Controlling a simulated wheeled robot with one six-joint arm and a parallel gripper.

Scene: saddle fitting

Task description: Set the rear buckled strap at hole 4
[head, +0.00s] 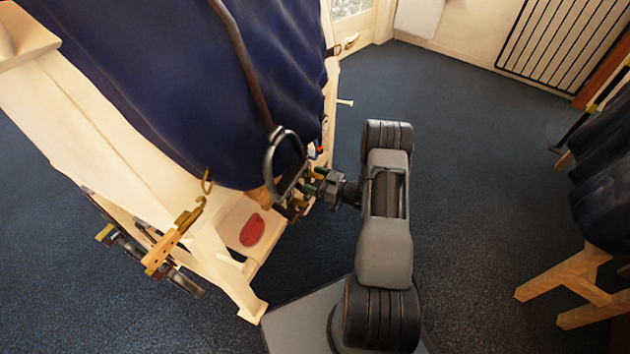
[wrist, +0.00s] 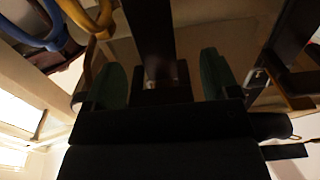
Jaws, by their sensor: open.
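My gripper (head: 314,181) is at the stand's near right side, beside the black stirrup (head: 272,160). Its two green fingertips also show in the wrist view (wrist: 164,82), apart and open. A dark strap-like band (wrist: 150,35) comes down between them in that view; I cannot tell whether either finger touches it. Another dark band (wrist: 283,55) lies to the right of the fingers. I cannot tell which is the rear buckled strap, and no holes or buckle tongue can be read. The gripper and stirrup partly hide this area in the head view.
A wooden stand (head: 215,262) carries a dark blue cover (head: 200,75). A brown strap (head: 243,60) runs down to the stirrup. A tan holed piece (head: 165,250) hangs on the stand's left. Another covered stand (head: 585,265) is at right.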

